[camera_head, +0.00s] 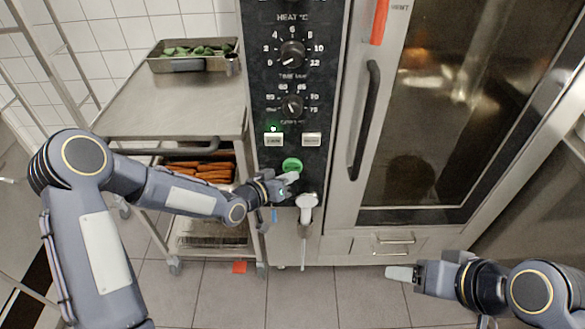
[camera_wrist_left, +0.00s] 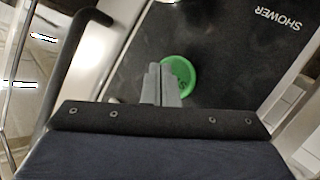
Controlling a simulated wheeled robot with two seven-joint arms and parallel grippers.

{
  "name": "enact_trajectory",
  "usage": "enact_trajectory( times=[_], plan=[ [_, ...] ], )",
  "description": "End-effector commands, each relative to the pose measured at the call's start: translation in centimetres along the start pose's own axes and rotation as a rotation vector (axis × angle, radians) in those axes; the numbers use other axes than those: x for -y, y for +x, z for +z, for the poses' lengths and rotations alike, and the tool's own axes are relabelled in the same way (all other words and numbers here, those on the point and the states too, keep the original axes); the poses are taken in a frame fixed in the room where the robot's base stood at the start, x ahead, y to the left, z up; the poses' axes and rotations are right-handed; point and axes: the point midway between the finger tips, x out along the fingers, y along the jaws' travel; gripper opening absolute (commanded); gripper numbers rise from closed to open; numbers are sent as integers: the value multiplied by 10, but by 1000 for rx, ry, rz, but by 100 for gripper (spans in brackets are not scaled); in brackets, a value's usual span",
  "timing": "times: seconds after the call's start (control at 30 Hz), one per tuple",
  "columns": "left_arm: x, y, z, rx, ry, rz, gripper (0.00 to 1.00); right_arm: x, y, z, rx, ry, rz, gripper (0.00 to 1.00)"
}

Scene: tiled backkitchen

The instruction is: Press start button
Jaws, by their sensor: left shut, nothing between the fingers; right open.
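The green round button (camera_head: 292,164) sits low on the black control panel of the oven, below two dials. My left gripper (camera_head: 290,178) is shut and empty, with its fingertips just below the green button in the head view. In the left wrist view the shut fingers (camera_wrist_left: 162,85) overlap the left part of the green button (camera_wrist_left: 180,74); I cannot tell whether they touch it. My right gripper (camera_head: 390,273) is open and empty, low in front of the oven, far from the panel.
Two pale rectangular buttons (camera_head: 312,139) sit above the green one, with a small green light over the left. A white shower handle (camera_head: 306,202) hangs below. The oven door handle (camera_head: 364,120) is to the right. A steel trolley (camera_head: 150,105) with trays stands left.

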Motion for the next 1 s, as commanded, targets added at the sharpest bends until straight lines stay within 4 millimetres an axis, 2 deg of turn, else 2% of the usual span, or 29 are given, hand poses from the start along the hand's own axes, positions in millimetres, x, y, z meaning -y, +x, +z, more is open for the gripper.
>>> enact_trajectory(
  times=[0.17,1.0],
  plan=[
    [4,4,-2,0,1,-1,0,-3,6,3,0,0,0,61],
    [6,8,-6,-1,0,0,0,-4,8,4,0,0,0,61]
  ],
)
